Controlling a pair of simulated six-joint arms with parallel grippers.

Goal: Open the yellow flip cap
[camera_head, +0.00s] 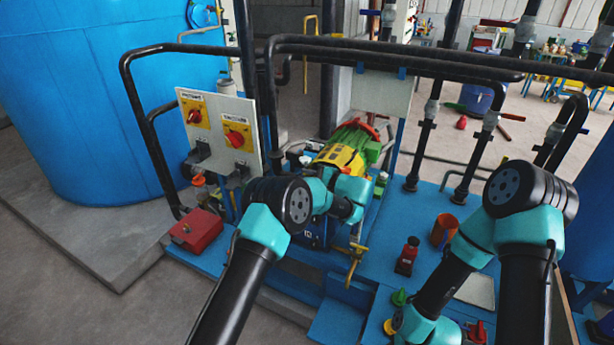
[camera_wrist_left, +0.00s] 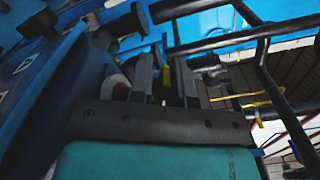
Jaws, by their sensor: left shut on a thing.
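A yellow cover (camera_head: 338,158) sits on the green motor-like unit (camera_head: 352,138) at the middle of the head view; I take it for the yellow flip cap. My left arm reaches up to this unit, and its wrist is just in front of the cover. The left fingertips are hidden in the head view. In the left wrist view the two fingers of my left gripper (camera_wrist_left: 163,65) stand close together on something narrow. A little yellow shows between them, but the scene is dark and the contact is unclear. My right gripper does not show.
A panel with red rotary switches (camera_head: 220,125) stands left of my left wrist. Black pipes (camera_head: 400,55) pass above and behind. A red box (camera_head: 196,231), a red-and-black bottle (camera_head: 407,257) and an orange cup (camera_head: 444,230) stand on the blue base. My right arm covers the right side.

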